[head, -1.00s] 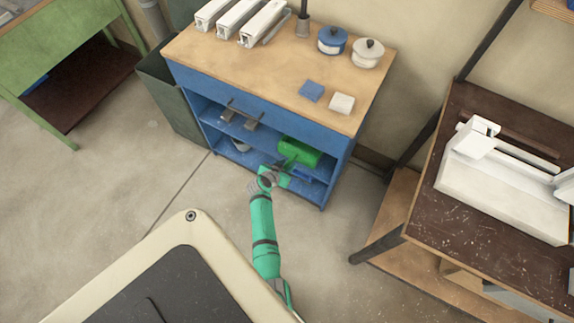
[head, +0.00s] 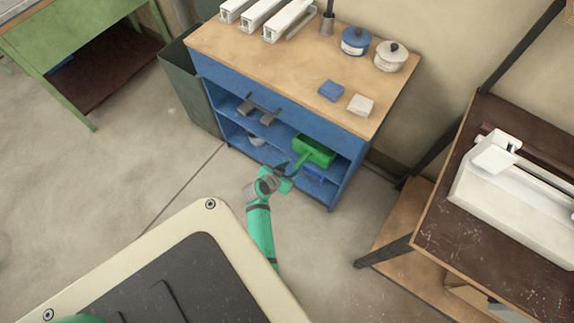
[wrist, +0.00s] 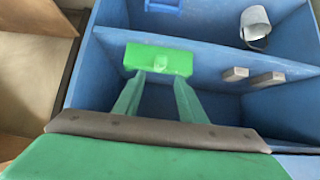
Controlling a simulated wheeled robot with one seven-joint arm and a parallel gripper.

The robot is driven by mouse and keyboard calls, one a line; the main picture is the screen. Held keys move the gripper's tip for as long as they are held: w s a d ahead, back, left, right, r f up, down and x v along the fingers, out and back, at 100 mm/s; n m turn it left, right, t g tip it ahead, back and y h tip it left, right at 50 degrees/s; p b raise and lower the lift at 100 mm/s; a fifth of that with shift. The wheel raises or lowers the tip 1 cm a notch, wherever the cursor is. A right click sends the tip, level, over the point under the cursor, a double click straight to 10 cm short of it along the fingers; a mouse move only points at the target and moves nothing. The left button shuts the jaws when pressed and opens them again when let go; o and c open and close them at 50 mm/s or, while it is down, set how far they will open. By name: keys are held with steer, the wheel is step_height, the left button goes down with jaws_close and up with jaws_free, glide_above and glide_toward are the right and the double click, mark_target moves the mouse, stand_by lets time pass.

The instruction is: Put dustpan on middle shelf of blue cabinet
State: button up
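The green dustpan (head: 315,150) lies on the middle shelf of the blue cabinet (head: 290,112), toward the right. Its handle points out of the front toward my gripper. My gripper (head: 288,175) is in front of the cabinet opening, just off the handle end. In the wrist view the dustpan (wrist: 145,56) shows beyond the two green fingers. The fingers of my gripper (wrist: 160,88) are spread, with a gap between them and nothing clearly held. The rear of the dustpan is partly hidden by the cabinet.
A whitish container (wrist: 255,24) and a blue item (head: 312,172) are on the lower shelf. A green bin (head: 190,90) stands left of the cabinet, a dark-topped bench (head: 455,225) to the right. Floor in front is clear.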

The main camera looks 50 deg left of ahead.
steer(key=shift+v, duration=1.4)
steer(key=d+r+m+t+h, duration=0.1)
steer(key=d+r+m+t, duration=0.1)
steer(key=d+r, duration=0.5)
steer(key=d+r+m+t+h, duration=0.1)
steer(key=d+r+m+t, duration=0.15)
steer(key=d, duration=0.95)
steer(key=d+r+m+t+h, duration=0.1)
steer(key=d+r+t, duration=0.25)
steer(key=d, duration=0.55)
steer(key=s+d+r+n+g, duration=0.1)
steer(key=s+d+r, duration=0.4)
steer(key=s+r, duration=0.2)
steer(key=s+d+r+n+g, duration=0.1)
steer(key=s+d+r, duration=0.5)
steer(key=s, duration=0.4)
steer(key=shift+s+d+r, duration=0.2)
steer(key=shift+s+r, duration=0.2)
steer(key=shift+r, duration=0.15)
